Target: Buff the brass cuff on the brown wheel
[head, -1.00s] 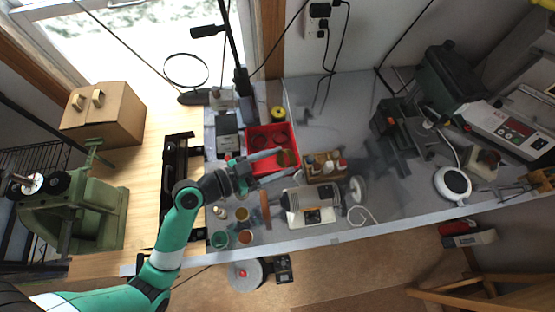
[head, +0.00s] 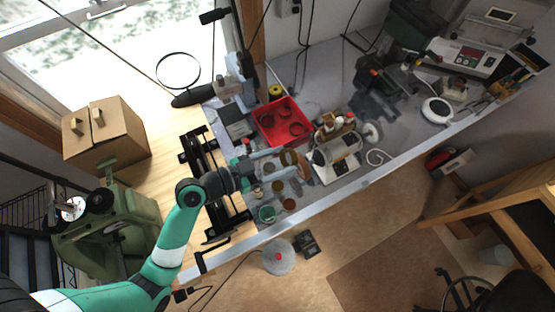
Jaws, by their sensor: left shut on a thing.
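My left gripper (head: 280,161) is shut on the brass cuff (head: 289,157), a small brownish-gold ring at its fingertips. The brown wheel (head: 304,168) is on the left end of the grey buffing machine (head: 336,157). The cuff is just left of the wheel in the head view. I cannot tell whether they touch, and the gripper and cuff hide part of the wheel's left side. A white wheel (head: 371,132) is on the machine's right end. My right gripper is not in view.
A red tray (head: 262,117) with dark rings stands behind the gripper. Small pots, including a green one (head: 267,214), stand near the bench's front edge. A wooden block with small items (head: 336,125) is behind the machine. The bench right of the white wheel has some free room.

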